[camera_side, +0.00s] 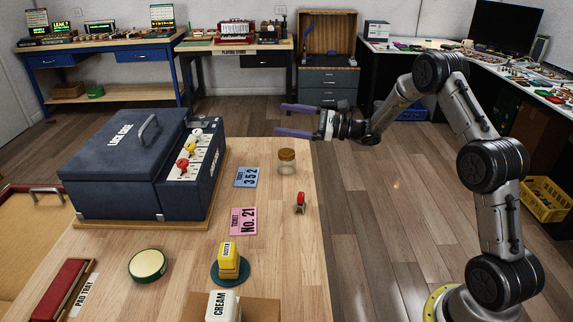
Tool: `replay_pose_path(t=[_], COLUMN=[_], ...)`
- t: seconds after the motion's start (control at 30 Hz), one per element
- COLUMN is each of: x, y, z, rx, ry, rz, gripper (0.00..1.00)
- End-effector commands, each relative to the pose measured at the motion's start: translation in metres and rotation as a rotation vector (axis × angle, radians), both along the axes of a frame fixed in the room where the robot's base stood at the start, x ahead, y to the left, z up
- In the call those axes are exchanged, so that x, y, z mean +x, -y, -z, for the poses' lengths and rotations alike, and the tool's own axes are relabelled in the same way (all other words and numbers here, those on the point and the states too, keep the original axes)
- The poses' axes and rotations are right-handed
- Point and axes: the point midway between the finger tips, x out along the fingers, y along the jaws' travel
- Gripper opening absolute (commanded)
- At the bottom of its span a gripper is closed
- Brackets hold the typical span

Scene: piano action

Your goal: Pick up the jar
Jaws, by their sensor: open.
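The jar (287,162) is a small clear glass jar with a brown lid. It stands upright on the wooden table, near its right edge towards the back. My gripper (283,120) is above the table's back edge, with its two purple fingers spread apart and pointing left in the picture. The gripper is open with nothing between its fingers. It appears above and behind the jar, apart from it. The jar is in full view.
A blue lock case (115,155) fills the table's left. Bare table surrounds the jar.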

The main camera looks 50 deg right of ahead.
Motion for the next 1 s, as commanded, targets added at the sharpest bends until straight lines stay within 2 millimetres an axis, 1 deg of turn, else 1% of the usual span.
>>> replay_pose_path(t=[0.03, 0.07, 0.1, 0.17, 0.2, 0.3, 0.4, 0.5, 0.57, 0.9, 1.0], x=[0.006, 0.007, 0.008, 0.006, 0.002, -0.01, -0.022, -0.026, -0.021, 0.036, 0.048], y=[0.029, 0.044, 0.063, 0.086, 0.099, 0.118, 0.129, 0.137, 0.137, 0.118, 0.115], z=[0.032, 0.049, 0.071, 0.104, 0.124, 0.169, 0.196, 0.205, 0.204, 0.203, 0.203], rx=[0.055, 0.083, 0.116, 0.157, 0.179, 0.219, 0.247, 0.258, 0.255, 0.253, 0.253], ry=[-0.034, -0.048, -0.069, -0.103, -0.127, -0.184, -0.223, -0.235, -0.232, -0.233, -0.233], rz=[0.066, 0.102, 0.147, 0.205, 0.235, 0.282, 0.309, 0.327, 0.328, 0.325, 0.325], gripper=[1.0, 1.0, 1.0, 1.0, 1.0, 1.0, 1.0, 1.0, 1.0, 1.0, 1.0])
